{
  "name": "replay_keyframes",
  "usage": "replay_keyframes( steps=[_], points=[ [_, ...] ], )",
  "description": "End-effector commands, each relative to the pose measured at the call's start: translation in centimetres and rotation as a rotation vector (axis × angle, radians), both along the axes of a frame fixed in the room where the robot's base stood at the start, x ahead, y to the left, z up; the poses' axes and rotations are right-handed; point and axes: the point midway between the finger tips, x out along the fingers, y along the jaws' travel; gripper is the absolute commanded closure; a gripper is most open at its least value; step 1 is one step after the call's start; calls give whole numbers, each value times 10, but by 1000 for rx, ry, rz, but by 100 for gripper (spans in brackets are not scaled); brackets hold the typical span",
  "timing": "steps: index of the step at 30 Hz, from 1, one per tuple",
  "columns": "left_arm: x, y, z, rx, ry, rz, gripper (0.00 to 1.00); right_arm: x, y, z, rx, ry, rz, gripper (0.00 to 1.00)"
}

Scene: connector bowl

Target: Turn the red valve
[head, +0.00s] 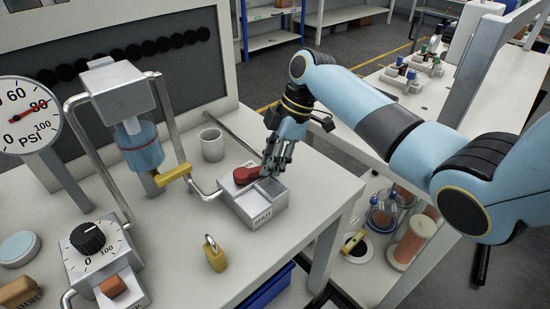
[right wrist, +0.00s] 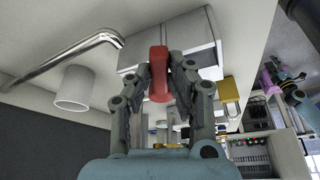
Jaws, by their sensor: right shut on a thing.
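The red valve handle (head: 243,174) lies across the back of a small grey box (head: 246,213) at the end of a metal pipe. My right gripper (head: 273,164) comes in from the right, above the box, and is shut on the handle. In the right wrist view the red handle (right wrist: 158,60) stands between the two fingers (right wrist: 162,80), and they press on it from both sides. The fingers hide part of the handle in the head view. My left gripper is not in view.
A yellow handle (head: 174,175) sits on the pipe below a blue-liquid vessel (head: 140,148). A grey cup (head: 212,144) stands behind the box and a brass padlock (head: 215,253) in front. A pressure gauge (head: 28,112) and black dial (head: 88,238) are at left.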

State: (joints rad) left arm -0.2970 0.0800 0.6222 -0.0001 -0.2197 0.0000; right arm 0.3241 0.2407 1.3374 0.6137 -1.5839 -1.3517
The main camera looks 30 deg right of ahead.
Motion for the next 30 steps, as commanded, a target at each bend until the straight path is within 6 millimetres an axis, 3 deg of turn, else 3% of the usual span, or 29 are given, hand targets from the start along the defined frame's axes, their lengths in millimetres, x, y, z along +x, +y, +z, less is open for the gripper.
replay_keyframes(
  steps=[2,3,8,19,30],
  points=[
    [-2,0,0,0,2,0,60,0,0,0,0,-1,0,100],
    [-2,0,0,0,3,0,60,0,0,0,0,0,0,78],
    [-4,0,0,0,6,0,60,0,0,0,0,0,1,60],
    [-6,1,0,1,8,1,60,0,-5,9,-2,-2,0,60],
    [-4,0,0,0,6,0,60,-8,-34,81,-3,-4,1,60]
  ],
)
